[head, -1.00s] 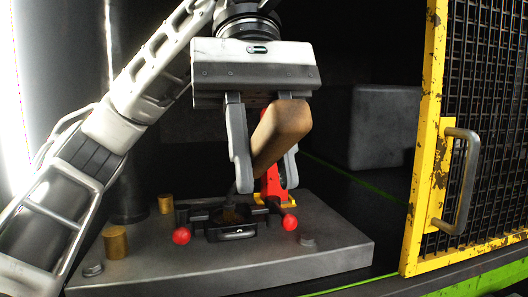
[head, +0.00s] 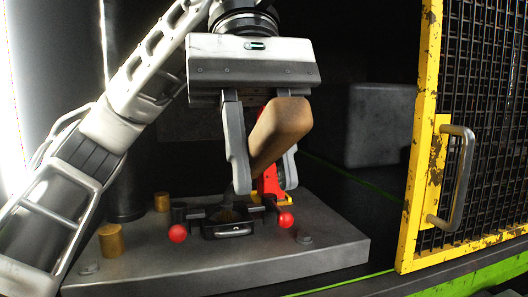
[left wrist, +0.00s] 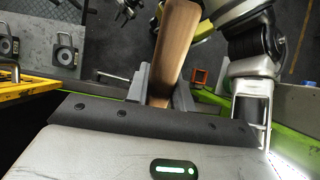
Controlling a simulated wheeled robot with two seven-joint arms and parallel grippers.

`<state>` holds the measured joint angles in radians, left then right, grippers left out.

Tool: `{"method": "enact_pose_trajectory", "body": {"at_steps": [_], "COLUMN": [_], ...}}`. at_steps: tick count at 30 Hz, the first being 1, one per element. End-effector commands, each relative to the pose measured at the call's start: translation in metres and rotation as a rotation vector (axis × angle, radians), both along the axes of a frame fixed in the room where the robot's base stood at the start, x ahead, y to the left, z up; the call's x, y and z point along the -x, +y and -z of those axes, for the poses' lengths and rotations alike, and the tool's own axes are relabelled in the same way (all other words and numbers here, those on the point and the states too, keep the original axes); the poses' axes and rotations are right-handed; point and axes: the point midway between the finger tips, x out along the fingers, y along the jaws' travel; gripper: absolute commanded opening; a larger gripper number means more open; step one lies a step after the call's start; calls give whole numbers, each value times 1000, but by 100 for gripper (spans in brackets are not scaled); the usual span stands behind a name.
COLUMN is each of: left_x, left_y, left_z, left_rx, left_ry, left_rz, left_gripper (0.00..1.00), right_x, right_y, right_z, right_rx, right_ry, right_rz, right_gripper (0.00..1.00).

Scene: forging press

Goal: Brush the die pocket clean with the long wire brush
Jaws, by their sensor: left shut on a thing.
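My left gripper (head: 262,178) is shut on the wooden handle of the long wire brush (head: 281,128). The handle is tilted, its thick end up and to the right, and its lower end runs down behind a finger toward the die. The handle also shows between the fingers in the left wrist view (left wrist: 177,50). The black die (head: 228,232) sits on a grey plate below, with its dark pocket (head: 228,214) open upward. My right gripper is not in view.
Red-knobbed clamps (head: 177,234) flank the die. Brass posts (head: 111,240) stand on the left of the grey plate (head: 330,248). A red upright part (head: 269,182) stands behind the gripper. A yellow mesh gate (head: 408,235) with a grey handle is at the right.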

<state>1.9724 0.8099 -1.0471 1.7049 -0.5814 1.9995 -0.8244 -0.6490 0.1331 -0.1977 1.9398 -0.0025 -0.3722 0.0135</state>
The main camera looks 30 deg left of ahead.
Motion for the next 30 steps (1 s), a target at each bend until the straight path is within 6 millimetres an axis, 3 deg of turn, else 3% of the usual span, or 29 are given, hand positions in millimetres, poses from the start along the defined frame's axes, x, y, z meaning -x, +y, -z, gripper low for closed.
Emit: {"method": "enact_pose_trajectory", "body": {"at_steps": [14,30], "left_x": [-5,4], "left_y": [6,-5], "left_z": [1,-1], "left_rx": [0,0], "left_ry": [1,1], "left_rz": [-2,0], "left_gripper": [0,0], "right_x": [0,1], "right_y": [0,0], "right_z": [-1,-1], "right_rx": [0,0], "right_ry": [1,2], "right_rz": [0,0], "right_gripper": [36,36]}}
